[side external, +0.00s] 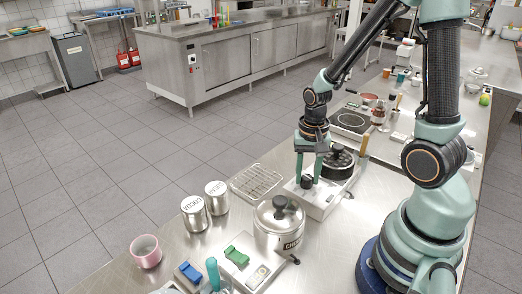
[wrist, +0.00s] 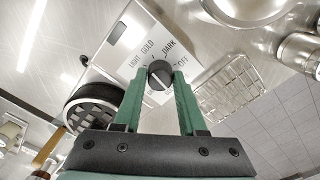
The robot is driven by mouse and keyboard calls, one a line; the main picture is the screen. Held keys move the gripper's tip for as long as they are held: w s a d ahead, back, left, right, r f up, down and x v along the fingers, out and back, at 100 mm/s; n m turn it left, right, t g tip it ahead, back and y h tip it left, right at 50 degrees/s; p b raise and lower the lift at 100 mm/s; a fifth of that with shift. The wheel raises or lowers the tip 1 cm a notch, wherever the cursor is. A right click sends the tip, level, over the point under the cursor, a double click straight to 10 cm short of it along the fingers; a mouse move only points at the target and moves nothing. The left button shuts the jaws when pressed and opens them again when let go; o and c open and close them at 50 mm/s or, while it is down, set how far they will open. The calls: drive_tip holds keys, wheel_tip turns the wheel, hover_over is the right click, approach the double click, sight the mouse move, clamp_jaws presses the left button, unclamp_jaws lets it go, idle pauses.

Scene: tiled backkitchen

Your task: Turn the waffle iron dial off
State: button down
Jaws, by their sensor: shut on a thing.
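The waffle iron (side external: 338,163) is a pale base with a round black ridged plate unit, which also shows at the left in the wrist view (wrist: 95,103). Its dark round dial (wrist: 159,75) sits on the pale panel, with LIGHT, GOLD, DARK and OFF printed around it. I cannot tell for sure which label the dial points to. My gripper (wrist: 159,84) points down at the panel, its green fingers shut on the dial from both sides. In the side external view my gripper (side external: 308,178) stands over the front end of the base.
A lidded steel pot (side external: 278,226) stands close in front of the waffle iron. A wire rack (side external: 256,181) lies to the left, with two labelled canisters (side external: 194,212) and a pink cup (side external: 146,251) beyond. A hot plate (side external: 351,121) is behind.

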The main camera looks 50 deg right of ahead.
sight(307, 177)
drive_tip(key=n, duration=1.1)
drive_tip(key=shift+n, duration=1.9)
drive_tip(key=shift+c, duration=2.4)
unclamp_jaws()
wheel_tip(307, 177, up, 12)
